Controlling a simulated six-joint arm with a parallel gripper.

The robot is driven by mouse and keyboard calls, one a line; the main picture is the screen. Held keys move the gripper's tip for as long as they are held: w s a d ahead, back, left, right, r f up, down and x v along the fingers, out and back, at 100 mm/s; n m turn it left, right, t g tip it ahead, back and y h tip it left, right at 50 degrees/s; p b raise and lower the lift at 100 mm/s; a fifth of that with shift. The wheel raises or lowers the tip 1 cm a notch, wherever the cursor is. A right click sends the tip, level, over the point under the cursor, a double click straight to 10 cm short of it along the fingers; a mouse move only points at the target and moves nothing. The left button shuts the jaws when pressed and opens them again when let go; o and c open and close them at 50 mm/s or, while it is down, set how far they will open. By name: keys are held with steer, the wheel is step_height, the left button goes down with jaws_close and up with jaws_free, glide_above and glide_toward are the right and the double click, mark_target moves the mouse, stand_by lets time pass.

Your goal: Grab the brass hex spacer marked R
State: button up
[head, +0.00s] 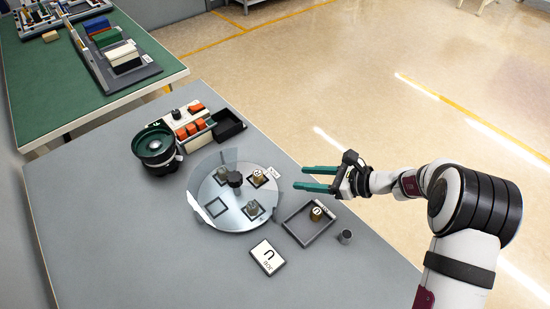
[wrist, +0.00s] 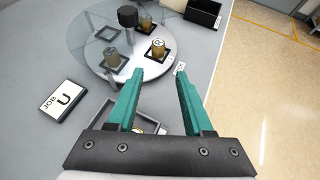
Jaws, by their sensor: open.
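Brass spacers stand on a round dial plate (head: 232,217). The one at its right side (head: 258,177) carries a round top mark that looks like R in the wrist view (wrist: 157,50). A second spacer (head: 253,208) stands nearer the front of the dial, also seen in the wrist view (wrist: 112,58). A third (head: 222,174) stands at the back, under the clear cover; its mark is unreadable. My gripper (head: 301,177) is open and empty, to the right of the dial, its fingers pointing toward the R-looking spacer. In the wrist view the fingertips (wrist: 160,73) lie apart below that spacer.
A grey tray (head: 297,236) holding a brass piece (head: 316,214) sits right of the dial, partly behind my fingers in the wrist view. A small grey cup (head: 345,237), a JOB card (head: 267,257), a dark central knob (head: 235,180) and a green-topped bowl feeder (head: 155,147) stand nearby.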

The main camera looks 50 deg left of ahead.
glide_toward(262, 176)
steer(key=x, duration=0.5)
steer(key=shift+w+f, duration=0.1)
steer(key=shift+w, duration=0.2)
steer(key=x, duration=0.5)
steer(key=shift+s+a, duration=0.1)
steer(key=shift+s, duration=0.2)
jaws_close()
